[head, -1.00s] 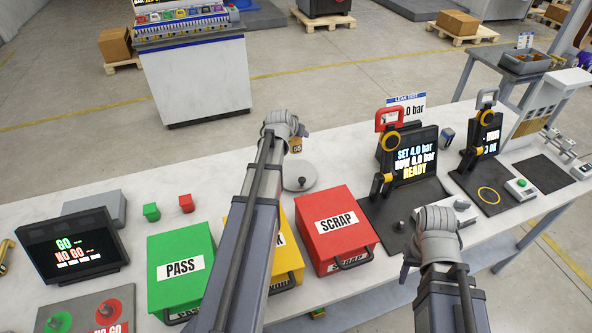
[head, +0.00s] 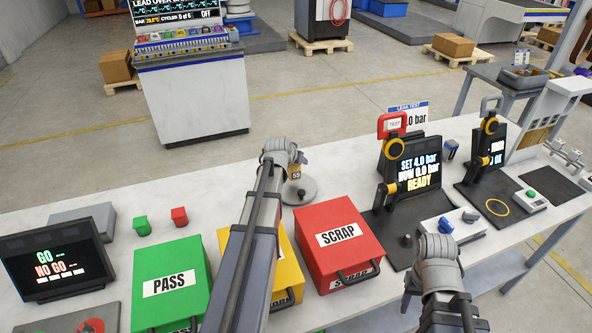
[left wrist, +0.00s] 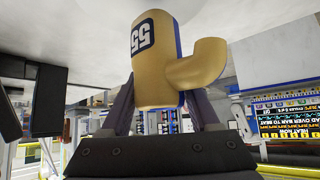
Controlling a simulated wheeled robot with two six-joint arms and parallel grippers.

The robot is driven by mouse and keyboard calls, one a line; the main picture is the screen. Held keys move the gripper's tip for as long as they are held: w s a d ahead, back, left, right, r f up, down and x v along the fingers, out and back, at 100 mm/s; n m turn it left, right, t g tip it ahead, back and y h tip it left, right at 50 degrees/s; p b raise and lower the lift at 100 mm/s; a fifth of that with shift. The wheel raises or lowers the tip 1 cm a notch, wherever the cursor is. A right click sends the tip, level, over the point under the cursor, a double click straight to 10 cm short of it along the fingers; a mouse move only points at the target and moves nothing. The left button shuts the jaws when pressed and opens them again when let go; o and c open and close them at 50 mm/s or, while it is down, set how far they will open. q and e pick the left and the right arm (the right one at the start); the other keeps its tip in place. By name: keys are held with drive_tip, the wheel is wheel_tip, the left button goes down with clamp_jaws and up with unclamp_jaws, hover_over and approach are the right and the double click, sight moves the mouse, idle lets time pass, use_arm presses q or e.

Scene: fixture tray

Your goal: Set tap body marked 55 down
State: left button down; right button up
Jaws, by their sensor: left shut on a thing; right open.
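The tan tap body marked 55 (head: 295,173) is in my left gripper (left wrist: 160,112). In the left wrist view the tap body (left wrist: 150,70) sits between the two fingers, its number upside down and its bent spout to the right. In the head view my left wrist hides part of it. It shows just above a round grey plate (head: 303,194) on the bench; I cannot tell whether they touch. My right gripper (head: 408,297) is open, low over the front of the bench, and partly hidden by its own wrist.
Green PASS (head: 168,262), yellow (head: 289,262) and red SCRAP (head: 325,222) boxes stand along the bench front. The leak test stand (head: 418,170) is to the right, a GO / NO GO screen (head: 58,252) to the left.

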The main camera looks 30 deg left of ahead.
sight(296, 166)
use_arm(q)
drive_tip(key=shift+f+b, duration=1.25)
drive_tip(key=shift+f, duration=0.35)
drive_tip(key=shift+f, duration=0.15)
drive_tip(key=shift+c, duration=0.6)
unclamp_jaws()
drive_tip(key=shift+r, duration=0.2)
drive_tip(key=shift+s+r+p, duration=0.2)
drive_tip(key=shift+r+p, duration=0.05)
drive_tip(key=shift+p, duration=0.05)
drive_tip(key=p+v, duration=0.8)
drive_tip(key=v, duration=0.3)
drive_tip(key=shift+d, duration=0.15)
